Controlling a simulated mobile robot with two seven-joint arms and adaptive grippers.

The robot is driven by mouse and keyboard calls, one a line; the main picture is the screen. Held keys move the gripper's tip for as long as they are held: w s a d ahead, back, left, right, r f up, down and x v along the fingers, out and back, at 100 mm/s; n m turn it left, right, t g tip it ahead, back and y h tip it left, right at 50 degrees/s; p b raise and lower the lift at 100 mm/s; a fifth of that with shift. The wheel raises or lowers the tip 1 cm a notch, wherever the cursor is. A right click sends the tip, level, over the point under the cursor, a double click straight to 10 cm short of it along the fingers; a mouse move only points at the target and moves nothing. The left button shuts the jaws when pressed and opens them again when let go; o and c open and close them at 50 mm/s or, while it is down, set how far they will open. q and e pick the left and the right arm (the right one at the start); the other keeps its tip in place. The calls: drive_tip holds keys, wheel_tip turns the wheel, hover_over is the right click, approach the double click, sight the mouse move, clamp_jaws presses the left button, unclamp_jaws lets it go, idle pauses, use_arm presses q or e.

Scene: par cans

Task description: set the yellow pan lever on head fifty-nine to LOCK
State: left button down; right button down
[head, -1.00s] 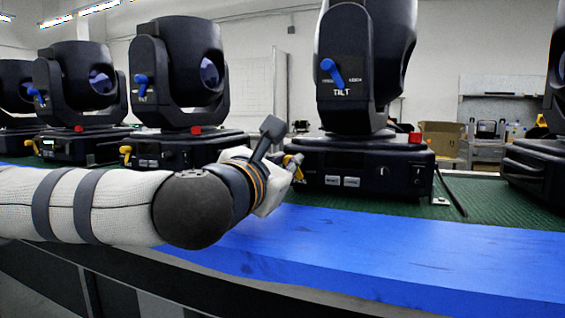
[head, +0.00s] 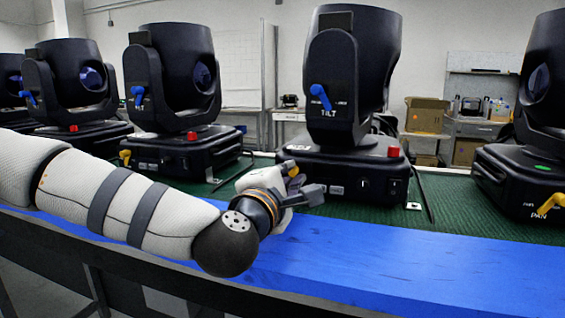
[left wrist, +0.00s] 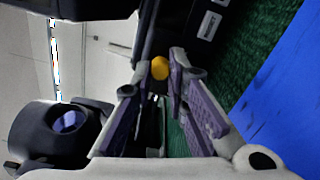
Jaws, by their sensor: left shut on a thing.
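The moving head (head: 345,90) in front of me has a black base (head: 345,172), a blue TILT lever (head: 320,97) and a red part on the base. I cannot read a head number on it. My left gripper (head: 291,172) is at the left front corner of this base. In the left wrist view, the yellow pan lever (left wrist: 160,68) shows as a round yellow end between the fingertips of my left gripper (left wrist: 155,80), which is shut on it. My right gripper is not in view.
More moving heads stand to the left (head: 172,85) and one to the right (head: 545,110), with its own yellow PAN lever (head: 551,204). Cardboard boxes (head: 425,115) stand at the back.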

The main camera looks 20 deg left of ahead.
use_arm(q)
drive_tip(key=shift+d+r+m+p, duration=0.1)
drive_tip(key=shift+d+m+p, duration=0.2)
drive_tip(key=shift+m+p, duration=0.5)
drive_tip(key=shift+m, duration=0.3)
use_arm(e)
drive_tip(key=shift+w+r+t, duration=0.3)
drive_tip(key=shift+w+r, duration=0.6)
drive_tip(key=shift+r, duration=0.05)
use_arm(q)
drive_tip(key=shift+f, duration=0.2)
drive_tip(key=c, duration=1.6)
unclamp_jaws()
drive_tip(key=s, duration=0.7)
drive_tip(key=shift+s+a, duration=0.1)
drive_tip(key=shift+s, duration=0.2)
